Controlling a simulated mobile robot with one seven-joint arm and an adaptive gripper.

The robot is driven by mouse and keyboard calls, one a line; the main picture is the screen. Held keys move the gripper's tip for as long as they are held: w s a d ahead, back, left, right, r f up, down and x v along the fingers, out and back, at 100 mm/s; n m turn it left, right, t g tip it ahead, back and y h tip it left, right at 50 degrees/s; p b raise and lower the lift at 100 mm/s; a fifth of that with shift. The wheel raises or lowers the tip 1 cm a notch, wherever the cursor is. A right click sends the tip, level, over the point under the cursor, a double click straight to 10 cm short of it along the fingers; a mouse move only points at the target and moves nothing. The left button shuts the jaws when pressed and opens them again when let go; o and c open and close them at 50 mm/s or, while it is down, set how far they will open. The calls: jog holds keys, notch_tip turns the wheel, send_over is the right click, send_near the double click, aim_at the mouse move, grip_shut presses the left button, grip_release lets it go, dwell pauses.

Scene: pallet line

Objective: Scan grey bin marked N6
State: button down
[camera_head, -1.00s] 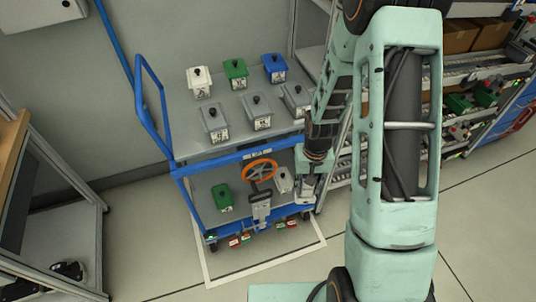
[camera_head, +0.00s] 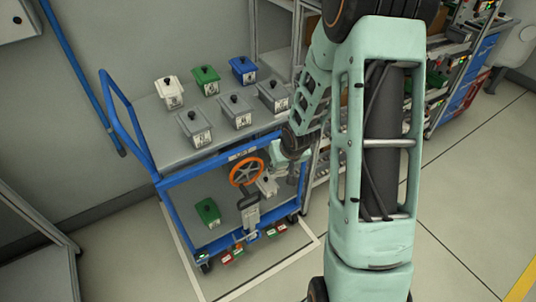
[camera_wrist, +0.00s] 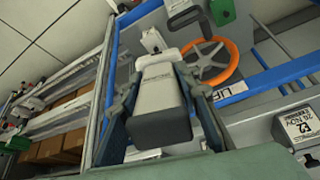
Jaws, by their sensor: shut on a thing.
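Three grey bins with lids and black knobs stand in the front row on the trolley's top deck (camera_head: 155,138): a left one (camera_head: 195,130), a middle one (camera_head: 236,112) and a right one (camera_head: 273,97). Their labels are too small to read in the head view, so I cannot tell which is N6. In the wrist view my gripper (camera_wrist: 160,117) is shut on a grey-and-white scanner-like device (camera_wrist: 165,95), its fingers on both sides. In the head view my gripper is by the trolley's right end, below the top deck and partly hidden by the arm.
White (camera_head: 169,93), green (camera_head: 205,80) and blue (camera_head: 244,70) bins stand behind. An orange handwheel (camera_head: 246,171) is at the trolley's front. Another green bin (camera_head: 208,212) is on the lower deck. The wrist view shows a labelled grey bin (camera_wrist: 280,128).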

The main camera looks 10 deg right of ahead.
jog(key=w+t+b, duration=0.1)
jog(key=t+b, duration=0.1)
jog(key=b, duration=0.1)
jog(key=w+r+n+t+y+b, duration=0.1)
jog(key=w+t+b, duration=0.1)
jog(key=w+r+t+b, duration=0.1)
jog(key=w+t+b, duration=0.1)
jog(key=b, duration=0.1)
jog(key=shift+r+t+y+b, duration=0.25)
jog(key=shift+t+y+b, duration=0.05)
jog(key=shift+t+y, duration=0.1)
notch_tip(320, 180, up, 5)
jog(key=a+n+t+y+b, duration=0.2)
jog(key=t+y+b, duration=0.1)
jog(key=b, duration=0.2)
jog(key=a+r+x, duration=0.1)
jog(key=x, duration=0.5)
jog(key=shift+w+f, duration=0.2)
jog(key=shift+f, duration=0.15)
jog(key=shift+w+a+f+b, duration=0.15)
jog(key=shift+w+a+b, duration=0.05)
jog(key=shift+w+b, duration=0.4)
dwell(1.1)
jog(key=v, duration=0.8)
dwell(0.4)
jog(key=shift+w+a, duration=0.1)
